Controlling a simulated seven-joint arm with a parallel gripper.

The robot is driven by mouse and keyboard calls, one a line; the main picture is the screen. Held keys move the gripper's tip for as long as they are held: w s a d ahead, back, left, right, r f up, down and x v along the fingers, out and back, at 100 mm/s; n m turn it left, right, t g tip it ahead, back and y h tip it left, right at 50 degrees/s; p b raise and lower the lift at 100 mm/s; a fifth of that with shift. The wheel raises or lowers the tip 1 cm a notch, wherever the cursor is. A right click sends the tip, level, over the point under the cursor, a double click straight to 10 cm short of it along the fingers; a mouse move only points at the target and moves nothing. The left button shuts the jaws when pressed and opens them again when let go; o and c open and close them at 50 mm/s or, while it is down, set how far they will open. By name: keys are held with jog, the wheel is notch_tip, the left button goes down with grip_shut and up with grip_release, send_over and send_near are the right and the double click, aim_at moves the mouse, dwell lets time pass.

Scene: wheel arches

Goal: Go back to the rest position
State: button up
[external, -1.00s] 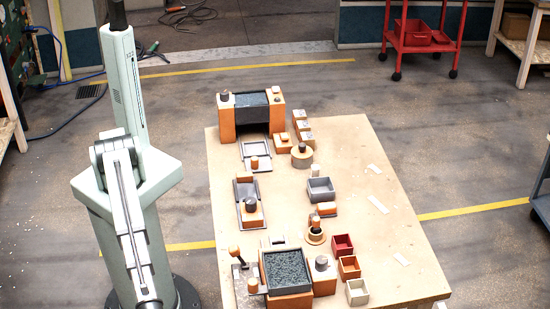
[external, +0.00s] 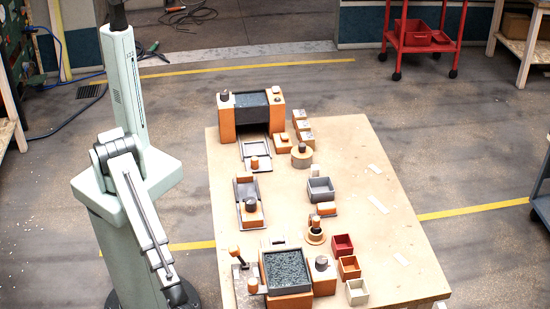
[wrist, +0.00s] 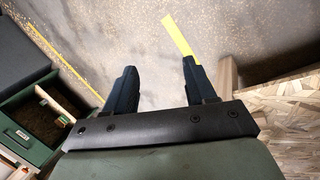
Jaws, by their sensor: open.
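My gripper (wrist: 157,82) shows in the wrist view with its two dark fingers spread apart. Nothing is between them, and bare floor shows beyond. In the external view my arm stands left of the table, its forearm hanging down in front of my column. The dark wrist end is low, near the bottom edge of the picture. The fingers cannot be made out there. My gripper is clear of the things on the table (external: 385,255).
The table holds orange and grey fixtures (external: 287,272), a grey box (external: 320,190) and a small red bin (external: 342,245). In the wrist view a green drawer (wrist: 35,125) is at left and a wooden surface (wrist: 285,105) at right. A red cart (external: 425,42) stands at the back.

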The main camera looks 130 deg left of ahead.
jog(key=s+a+f+m+g+y, duration=0.1)
jog(key=s+a+g, duration=0.3)
jog(key=s+a, duration=0.9)
jog(key=s+a+f+m+g+y, duration=0.2)
jog(key=s+a+f+g+y, duration=0.1)
jog(key=s+a, duration=1)
jog(key=shift+s+f+g, duration=0.2)
jog(key=shift+g, duration=0.2)
jog(key=shift+a, duration=0.1)
